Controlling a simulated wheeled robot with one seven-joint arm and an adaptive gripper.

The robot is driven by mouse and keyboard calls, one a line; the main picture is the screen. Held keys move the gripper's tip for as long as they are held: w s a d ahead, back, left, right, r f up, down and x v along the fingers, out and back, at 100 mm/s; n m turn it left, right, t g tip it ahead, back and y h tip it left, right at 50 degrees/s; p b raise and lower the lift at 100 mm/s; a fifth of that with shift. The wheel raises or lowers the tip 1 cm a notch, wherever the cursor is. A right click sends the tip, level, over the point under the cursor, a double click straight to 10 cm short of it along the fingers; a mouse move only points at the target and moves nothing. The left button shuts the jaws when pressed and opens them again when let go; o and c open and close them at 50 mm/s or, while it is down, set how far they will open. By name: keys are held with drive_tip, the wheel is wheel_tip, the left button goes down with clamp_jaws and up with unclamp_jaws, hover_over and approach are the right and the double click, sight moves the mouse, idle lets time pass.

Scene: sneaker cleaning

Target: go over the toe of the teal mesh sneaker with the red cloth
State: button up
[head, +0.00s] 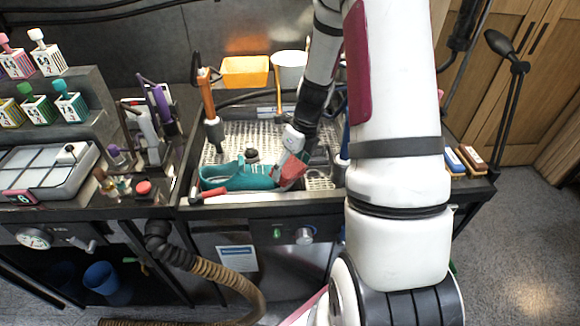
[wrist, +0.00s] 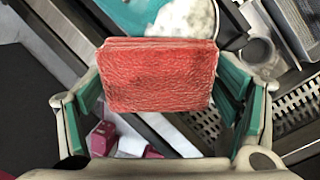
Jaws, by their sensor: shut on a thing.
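The teal mesh sneaker (head: 238,178) lies on its side or low in the perforated wash tray, with its right end beside the red cloth (head: 290,172). My gripper (head: 296,153) is shut on the red cloth and holds it at that end; the cloth hides part of the shoe there, and I cannot tell whether it touches. In the wrist view the folded red cloth (wrist: 158,76) spans between my gripper's green-padded fingers. Teal material (wrist: 130,12) with a white patch shows beyond the cloth.
The perforated tray (head: 232,138) has a metal front edge with a red-handled tool (head: 215,195) lying on it. An orange bin (head: 245,71) and white bowl (head: 289,68) stand behind. Brushes (head: 466,159) lie right of my arm.

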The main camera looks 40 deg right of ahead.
drive_tip(key=shift+b+x, duration=0.4)
drive_tip(key=shift+x, duration=0.5)
drive_tip(key=shift+w, duration=0.1)
drive_tip(key=shift+w+d+r+b, duration=0.1)
drive_tip(key=shift+w+d+b, duration=0.4)
drive_tip(key=shift+w, duration=0.35)
drive_tip(key=shift+w+d+b, duration=0.45)
drive_tip(key=shift+w+d, duration=0.1)
drive_tip(key=shift+w, duration=0.35)
drive_tip(key=shift+w+d+b, duration=0.3)
drive_tip(key=shift+w+b, duration=0.05)
drive_tip(key=shift+w, duration=0.25)
drive_tip(key=shift+w+d+b, duration=0.3)
drive_tip(key=shift+w+b, duration=0.05)
drive_tip(key=shift+w, duration=0.25)
drive_tip(key=shift+w+d+b, duration=0.35)
drive_tip(key=shift+w, duration=0.25)
drive_tip(key=shift+f, duration=0.3)
drive_tip(key=shift+s+a, duration=0.1)
